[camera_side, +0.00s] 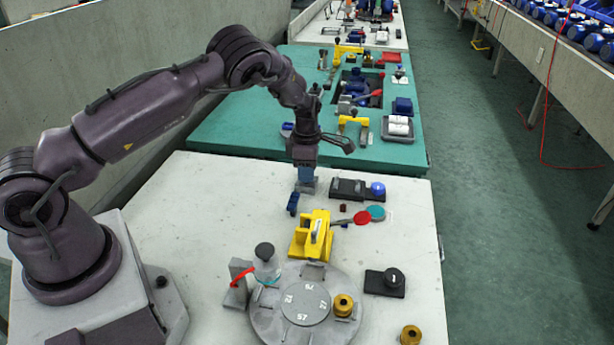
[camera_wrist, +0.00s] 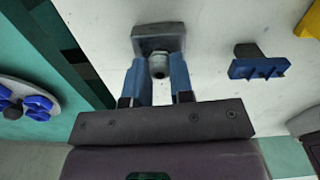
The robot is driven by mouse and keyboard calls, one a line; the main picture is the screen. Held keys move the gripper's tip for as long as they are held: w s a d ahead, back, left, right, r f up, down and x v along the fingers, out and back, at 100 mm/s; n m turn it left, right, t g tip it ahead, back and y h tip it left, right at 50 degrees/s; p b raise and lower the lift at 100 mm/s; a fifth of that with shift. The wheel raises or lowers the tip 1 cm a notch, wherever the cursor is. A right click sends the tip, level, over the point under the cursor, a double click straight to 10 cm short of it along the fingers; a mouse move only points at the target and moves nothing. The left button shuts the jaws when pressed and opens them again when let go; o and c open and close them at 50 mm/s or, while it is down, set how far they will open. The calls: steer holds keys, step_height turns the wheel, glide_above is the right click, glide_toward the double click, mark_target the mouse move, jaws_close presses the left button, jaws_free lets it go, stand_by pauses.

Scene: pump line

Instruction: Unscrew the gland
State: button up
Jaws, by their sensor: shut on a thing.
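The gland (camera_wrist: 159,66) is a small grey ring-shaped fitting with a dark hole in its end. It sits at a grey block (camera_wrist: 158,38) on the white table. My gripper (camera_wrist: 159,78) has its two blue fingers on either side of the gland, shut on it. In the side view my gripper (camera_side: 306,176) points down at the grey block (camera_side: 307,187) near the far edge of the white table. The gland itself is hidden behind the fingers there.
A blue part (camera_side: 292,203) lies close by, left of a yellow clamp (camera_side: 312,236). A black block with a blue ball (camera_side: 378,188) stands to the right. Red (camera_side: 361,217) and teal (camera_side: 376,213) discs and a round grey plate (camera_side: 278,328) are nearer the camera.

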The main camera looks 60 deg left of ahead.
steer(key=n, duration=0.7)
steer(key=n, duration=0.7)
steer(key=o, duration=0.6)
steer(key=shift+r, duration=0.15)
steer(key=shift+r, duration=2.15)
